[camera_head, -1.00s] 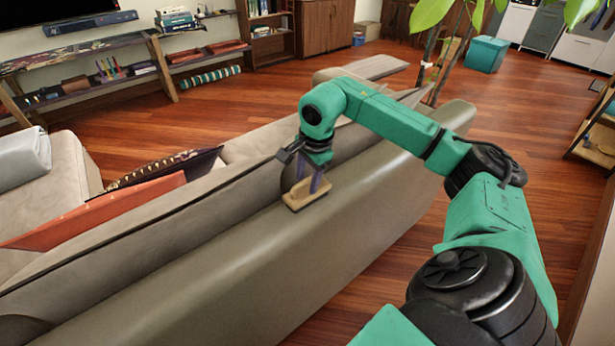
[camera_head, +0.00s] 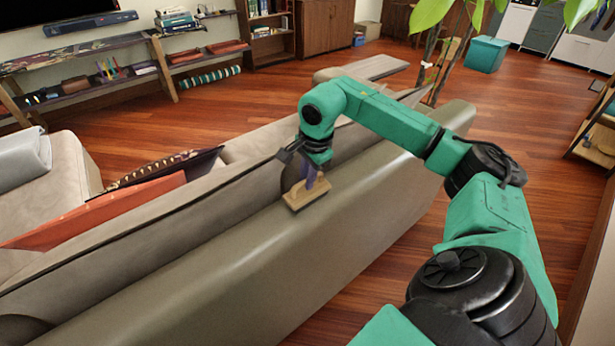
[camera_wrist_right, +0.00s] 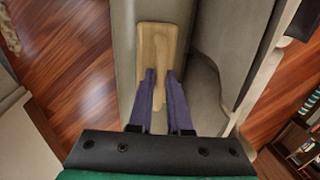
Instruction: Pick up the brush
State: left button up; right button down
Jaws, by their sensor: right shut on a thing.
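The brush (camera_head: 301,199) is a light wooden block with a wooden handle. It sits on the top of the beige sofa's back (camera_head: 240,241), near the middle of the head view. My right gripper (camera_head: 311,182) points down at the brush, and its purple fingers are closed on the handle. In the right wrist view the brush (camera_wrist_right: 156,48) lies beyond the fingertips, with its handle between the two fingers of the right gripper (camera_wrist_right: 161,76). The underside of the brush is hidden. My left gripper does not show.
A red cushion (camera_head: 100,212) and a dark patterned cushion (camera_head: 190,165) lean on the sofa's left side. A plant (camera_head: 436,50) stands behind the sofa's far end. Low shelves (camera_head: 90,85) line the far wall. Wooden floor is open right of the sofa.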

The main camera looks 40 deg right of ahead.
jog(key=shift+r, duration=0.15)
dwell(0.8)
notch_tip(320, 180, up, 20)
jog(key=p, duration=0.5)
jog(key=c, duration=1.5)
grip_release()
grip_shut()
